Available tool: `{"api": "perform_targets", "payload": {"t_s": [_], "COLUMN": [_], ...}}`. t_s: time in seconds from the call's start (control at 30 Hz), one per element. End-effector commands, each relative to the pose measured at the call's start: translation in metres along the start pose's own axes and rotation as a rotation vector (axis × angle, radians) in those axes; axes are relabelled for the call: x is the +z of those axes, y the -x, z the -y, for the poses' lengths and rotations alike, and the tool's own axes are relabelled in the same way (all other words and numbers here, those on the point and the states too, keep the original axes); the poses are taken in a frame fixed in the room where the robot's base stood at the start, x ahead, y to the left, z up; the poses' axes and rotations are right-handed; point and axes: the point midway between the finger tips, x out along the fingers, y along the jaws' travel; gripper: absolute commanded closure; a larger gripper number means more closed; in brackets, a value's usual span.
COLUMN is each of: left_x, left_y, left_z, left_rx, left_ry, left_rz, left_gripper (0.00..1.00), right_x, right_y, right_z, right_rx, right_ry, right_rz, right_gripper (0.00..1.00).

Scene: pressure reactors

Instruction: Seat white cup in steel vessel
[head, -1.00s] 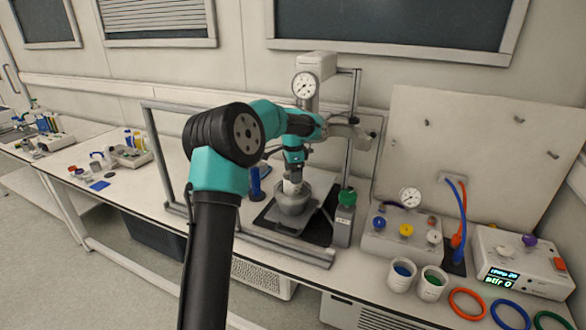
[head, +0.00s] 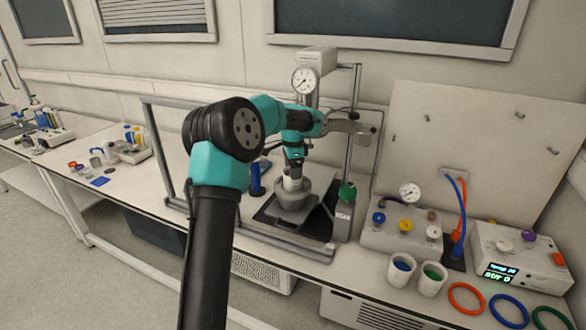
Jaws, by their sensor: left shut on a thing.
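The steel vessel (head: 293,211) is a grey, round, open-topped pot on a dark plate below the gauge column. My left gripper (head: 293,172) comes down over it from above. It is shut on the white cup (head: 292,184), which is upright at the vessel's mouth. The cup's upper part shows above the rim and its lower part is hidden by the vessel wall. I cannot tell whether the cup touches the vessel floor. My right gripper is not in view.
A metal frame (head: 284,247) surrounds the plate. Further right are a valve box (head: 400,232), two cups with coloured contents (head: 401,270), a display unit (head: 520,262) and coloured rings (head: 466,298).

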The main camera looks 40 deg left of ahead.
Motion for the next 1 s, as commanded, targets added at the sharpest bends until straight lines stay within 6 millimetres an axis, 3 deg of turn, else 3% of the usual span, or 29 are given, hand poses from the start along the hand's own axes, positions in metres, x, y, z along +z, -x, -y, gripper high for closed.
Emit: {"api": "perform_targets", "payload": {"t_s": [1.0], "left_x": [0.0001], "left_y": [-0.0049], "left_z": [0.0001], "left_rx": [0.0], "left_ry": [0.0], "left_rz": [0.0], "left_gripper": [0.69], "right_x": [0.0], "right_y": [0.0], "right_z": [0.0], "right_rx": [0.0], "right_ry": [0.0], "right_rz": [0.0], "right_gripper": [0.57]}}
